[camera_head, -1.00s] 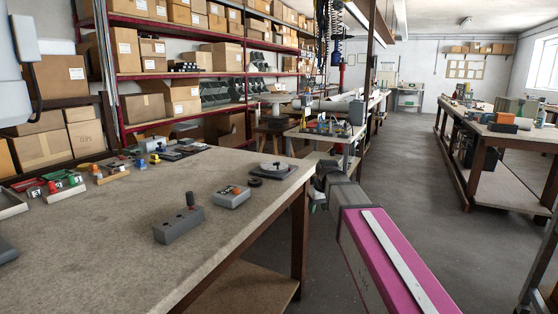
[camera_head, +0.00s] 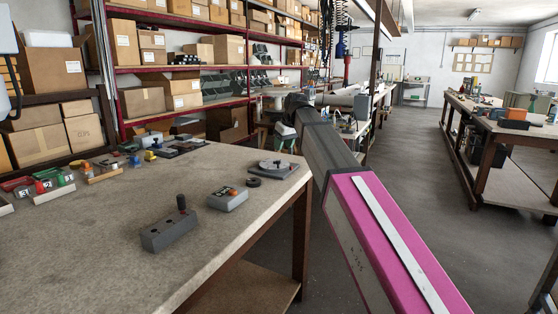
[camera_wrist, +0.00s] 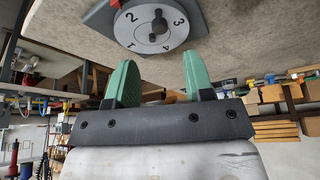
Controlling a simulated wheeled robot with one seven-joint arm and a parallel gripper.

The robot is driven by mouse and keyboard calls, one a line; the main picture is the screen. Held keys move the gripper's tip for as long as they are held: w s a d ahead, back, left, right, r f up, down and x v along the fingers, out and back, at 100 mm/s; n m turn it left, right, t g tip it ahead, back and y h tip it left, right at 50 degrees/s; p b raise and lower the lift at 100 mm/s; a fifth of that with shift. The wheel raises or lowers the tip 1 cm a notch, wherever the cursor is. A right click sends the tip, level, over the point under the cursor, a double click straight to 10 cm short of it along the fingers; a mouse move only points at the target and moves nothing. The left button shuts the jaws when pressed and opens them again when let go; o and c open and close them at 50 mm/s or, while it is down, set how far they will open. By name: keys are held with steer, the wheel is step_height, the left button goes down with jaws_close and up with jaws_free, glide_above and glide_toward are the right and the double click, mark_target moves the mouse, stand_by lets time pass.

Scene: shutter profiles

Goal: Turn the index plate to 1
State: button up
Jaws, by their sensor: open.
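The index plate (camera_wrist: 140,27) is a pale round disc on a dark base, marked 1, 2, 3 and 4, with a dark knob (camera_wrist: 159,20) at its middle. In the wrist view it is at the top, upside down, beyond the fingertips. In the head view the index plate (camera_head: 272,167) lies near the table's far right corner. My gripper (camera_wrist: 158,76) is open and empty, with two green fingers apart, and does not touch the plate. In the head view my arm reaches past the table's right edge; the gripper end is dark and hard to make out.
The table (camera_head: 110,240) also bears a grey box with a lever (camera_head: 170,233), a box with an orange-red button (camera_head: 229,199) and a black ring (camera_head: 254,183) close to the plate. Coloured small parts lie at the back left. The table's front middle is clear.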

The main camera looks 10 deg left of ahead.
mark_target(278, 161)
steer(key=x, duration=0.8)
steer(key=shift+c, duration=0.3)
jaws_close()
